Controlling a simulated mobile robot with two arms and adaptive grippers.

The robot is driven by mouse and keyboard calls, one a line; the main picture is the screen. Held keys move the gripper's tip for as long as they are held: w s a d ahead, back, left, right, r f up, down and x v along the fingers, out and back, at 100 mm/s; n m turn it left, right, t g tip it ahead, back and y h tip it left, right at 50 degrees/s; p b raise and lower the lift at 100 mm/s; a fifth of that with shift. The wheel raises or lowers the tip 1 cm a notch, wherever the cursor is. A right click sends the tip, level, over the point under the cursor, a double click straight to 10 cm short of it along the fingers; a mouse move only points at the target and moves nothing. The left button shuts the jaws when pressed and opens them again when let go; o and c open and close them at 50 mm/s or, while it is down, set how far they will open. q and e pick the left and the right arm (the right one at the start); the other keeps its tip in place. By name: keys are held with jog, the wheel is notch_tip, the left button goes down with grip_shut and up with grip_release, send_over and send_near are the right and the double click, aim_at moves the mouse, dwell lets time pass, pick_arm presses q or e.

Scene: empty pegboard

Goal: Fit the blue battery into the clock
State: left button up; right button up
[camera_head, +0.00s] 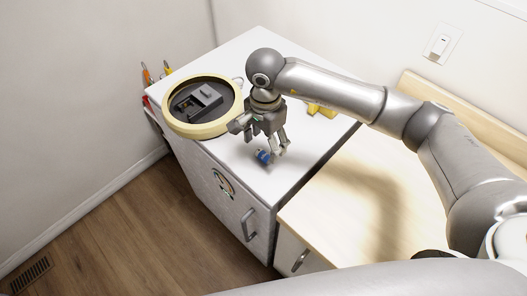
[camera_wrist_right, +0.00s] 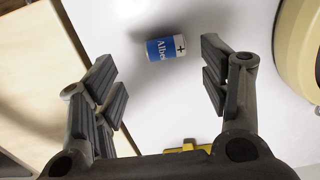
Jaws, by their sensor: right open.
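The blue battery (camera_head: 263,156) lies on the white cabinet top, under and between the fingers of my right gripper (camera_head: 268,150). In the right wrist view the battery (camera_wrist_right: 166,49) shows a blue label with white letters and a white end with a plus sign. It lies ahead of the open fingers of the right gripper (camera_wrist_right: 165,85), apart from them. The clock (camera_head: 168,112) lies face down with a cream rim and dark back, left of the gripper. A grey battery box (camera_head: 200,100) is on its back. My left gripper is not in view.
A yellow object (camera_head: 320,109) lies on the cabinet top (camera_head: 235,55) behind the gripper. Tools with orange and red handles (camera_head: 148,75) hang at the cabinet's left side. A lower wooden surface (camera_head: 365,190) adjoins on the right. The cabinet top near its front corner is clear.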

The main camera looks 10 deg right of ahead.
aim_at(264, 154)
jog(key=shift+w+f, duration=0.1)
jog(key=shift+f, duration=0.15)
jog(key=f+p, duration=0.2)
jog(key=shift+w+a+f+p, duration=0.1)
jog(key=shift+w+f+p, duration=0.15)
jog(key=shift+f+p, duration=0.1)
notch_tip(264, 154, down, 2)
jog(key=shift+f, duration=0.25)
jog(key=c, duration=1.1)
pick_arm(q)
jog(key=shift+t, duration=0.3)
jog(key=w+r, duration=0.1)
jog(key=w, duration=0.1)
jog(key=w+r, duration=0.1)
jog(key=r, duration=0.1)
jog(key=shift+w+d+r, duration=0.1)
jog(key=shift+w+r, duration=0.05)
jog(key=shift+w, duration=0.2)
